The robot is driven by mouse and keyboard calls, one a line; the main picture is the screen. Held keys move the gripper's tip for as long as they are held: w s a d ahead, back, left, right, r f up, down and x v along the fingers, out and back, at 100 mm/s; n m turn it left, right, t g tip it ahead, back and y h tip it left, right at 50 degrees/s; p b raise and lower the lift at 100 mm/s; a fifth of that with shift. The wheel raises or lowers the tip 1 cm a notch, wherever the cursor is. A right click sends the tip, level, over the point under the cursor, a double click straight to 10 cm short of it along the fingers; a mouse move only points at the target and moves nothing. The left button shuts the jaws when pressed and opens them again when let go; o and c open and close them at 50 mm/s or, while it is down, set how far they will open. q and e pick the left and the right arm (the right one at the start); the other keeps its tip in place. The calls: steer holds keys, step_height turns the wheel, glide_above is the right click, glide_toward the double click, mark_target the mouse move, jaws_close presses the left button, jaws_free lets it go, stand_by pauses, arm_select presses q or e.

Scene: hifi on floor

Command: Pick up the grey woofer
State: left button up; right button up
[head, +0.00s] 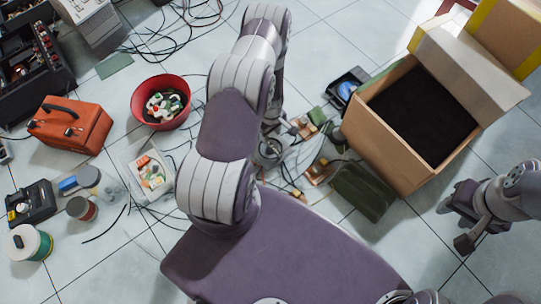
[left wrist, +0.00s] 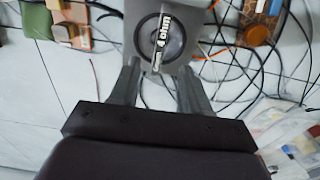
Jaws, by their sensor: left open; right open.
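The grey woofer (left wrist: 188,22) shows at the top middle of the left wrist view, a grey square face with a dark round cone and a pale strip with black lettering across it. In the head view the woofer (head: 269,150) lies on the floor, partly hidden behind my left arm. My left gripper (left wrist: 158,72) is open, its two fingers pointing toward the woofer's near edge, one at either side. I cannot tell whether they touch it. In the head view the left fingers are mostly hidden. My right gripper (head: 455,222) is open and empty at the right, away from the woofer.
Loose cables and small circuit parts (head: 305,125) surround the woofer. A dark green pouch (head: 362,190) and an open cardboard box (head: 375,140) are to the right. A clear tray (head: 150,172), red bowl (head: 160,102) and orange toolbox (head: 70,125) are to the left.

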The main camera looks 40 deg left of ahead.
mark_target(271, 145)
arm_select(q)
step_height(271, 145, down, 5)
steer(key=shift+r+b, duration=0.15)
steer(key=shift+b, duration=0.8)
step_height(271, 145, down, 5)
steer(key=b, duration=0.4)
steer(key=shift+b, duration=0.3)
steer(key=shift+r, duration=0.1)
arm_select(e)
step_height(271, 145, down, 7)
steer(key=shift+f, duration=0.2)
arm_select(q)
steer(key=shift+f, duration=0.25)
arm_select(e)
steer(key=shift+f, duration=0.1)
